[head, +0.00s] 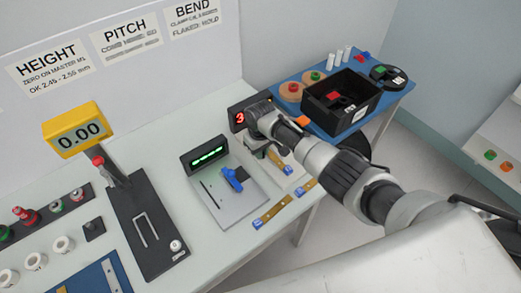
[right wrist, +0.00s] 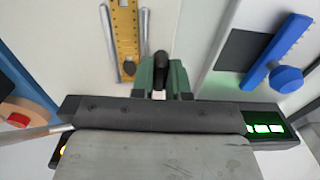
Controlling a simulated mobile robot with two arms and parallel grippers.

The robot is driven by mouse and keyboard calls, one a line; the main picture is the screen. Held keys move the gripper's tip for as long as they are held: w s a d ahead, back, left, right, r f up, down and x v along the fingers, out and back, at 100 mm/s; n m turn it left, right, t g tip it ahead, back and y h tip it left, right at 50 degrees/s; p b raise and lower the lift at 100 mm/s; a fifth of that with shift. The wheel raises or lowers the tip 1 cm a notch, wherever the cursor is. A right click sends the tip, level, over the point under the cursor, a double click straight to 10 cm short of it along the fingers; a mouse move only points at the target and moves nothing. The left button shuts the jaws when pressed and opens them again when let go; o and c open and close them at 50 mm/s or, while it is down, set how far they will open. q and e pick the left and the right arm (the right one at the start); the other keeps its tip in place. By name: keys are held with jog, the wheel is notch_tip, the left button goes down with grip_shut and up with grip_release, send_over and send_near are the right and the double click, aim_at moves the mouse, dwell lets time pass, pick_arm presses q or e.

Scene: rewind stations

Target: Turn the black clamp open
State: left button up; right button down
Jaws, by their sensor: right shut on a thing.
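My right gripper (head: 262,143) is over the station with the red "3" display (head: 240,118). In the right wrist view its two dark green fingers (right wrist: 163,78) are shut on the black clamp (right wrist: 161,64), whose rounded dark end shows between them. A brass strip (right wrist: 127,42) with a blue end lies beside the clamp, between two metal rods. The strip also shows in the head view (head: 277,159). In the head view my right gripper and arm hide the clamp. My left gripper is in neither view.
Left of the clamp station is a grey plate (head: 238,207) with a blue handle (head: 232,179) and a green-lit display (head: 208,153). Another strip (head: 272,211) lies near the table's front edge. A black bin (head: 340,100) stands on the blue table behind my right arm.

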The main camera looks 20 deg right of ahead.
jog(key=shift+r, duration=0.1)
dwell(0.4)
jog(key=c, duration=1.1)
grip_release()
notch_tip(320, 180, up, 11)
jog(key=shift+f, duration=0.15)
